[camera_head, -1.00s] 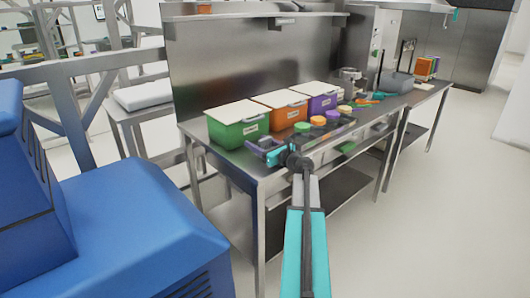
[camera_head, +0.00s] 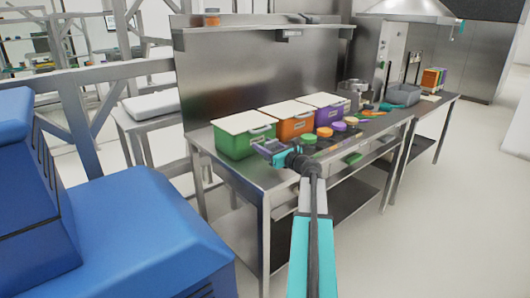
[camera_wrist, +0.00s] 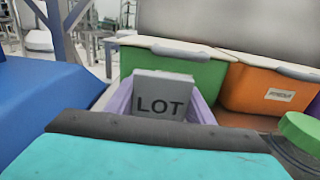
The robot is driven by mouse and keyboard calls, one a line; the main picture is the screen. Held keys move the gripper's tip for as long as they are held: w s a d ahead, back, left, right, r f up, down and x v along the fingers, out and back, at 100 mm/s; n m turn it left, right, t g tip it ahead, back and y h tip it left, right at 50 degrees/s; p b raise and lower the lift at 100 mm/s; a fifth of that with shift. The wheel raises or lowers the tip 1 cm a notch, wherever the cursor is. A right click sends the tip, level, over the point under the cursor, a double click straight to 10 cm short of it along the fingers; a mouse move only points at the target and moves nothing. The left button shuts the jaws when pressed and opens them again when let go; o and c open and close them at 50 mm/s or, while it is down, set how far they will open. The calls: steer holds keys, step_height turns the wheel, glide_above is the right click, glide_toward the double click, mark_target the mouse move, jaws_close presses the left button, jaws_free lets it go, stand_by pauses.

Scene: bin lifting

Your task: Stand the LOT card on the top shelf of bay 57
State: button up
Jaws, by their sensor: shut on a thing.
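The LOT card (camera_wrist: 163,98) is a grey plate with dark letters. In the wrist view it stands upright between the lilac fingers of my gripper (camera_wrist: 162,106), which is shut on it. In the head view my gripper (camera_head: 268,148) is above the near-left part of the steel table, just in front of the green bin. The card cannot be made out there. The top shelf (camera_head: 250,29) runs along the steel back panel, above and behind the bins. A small label (camera_head: 292,33) hangs under its front edge, too small to read.
A green bin (camera_head: 240,145), an orange bin (camera_head: 294,129) and a purple bin (camera_head: 328,114) stand in a row on the table. Several coloured round lids lie before them. A small orange jar (camera_head: 212,18) stands on the shelf's left part. A blue machine (camera_head: 130,230) is at left.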

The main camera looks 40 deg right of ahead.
steer(key=s+a, duration=0.5)
steer(key=s, duration=0.2)
steer(key=s+a+r+b, duration=0.1)
steer(key=s+a, duration=0.2)
steer(key=shift+s+a, duration=0.3)
steer(key=shift+s, duration=0.1)
steer(key=shift+f+b, duration=0.15)
steer(key=shift+b, duration=0.45)
steer(key=shift+s+b, duration=0.1)
steer(key=shift+b, duration=0.35)
steer(key=s+a+b, duration=0.1)
steer(key=b, duration=0.3)
steer(key=shift+s, duration=0.2)
steer(key=shift+r, duration=0.2)
steer(key=shift+s+a+r, duration=0.1)
steer(key=shift+s, duration=0.05)
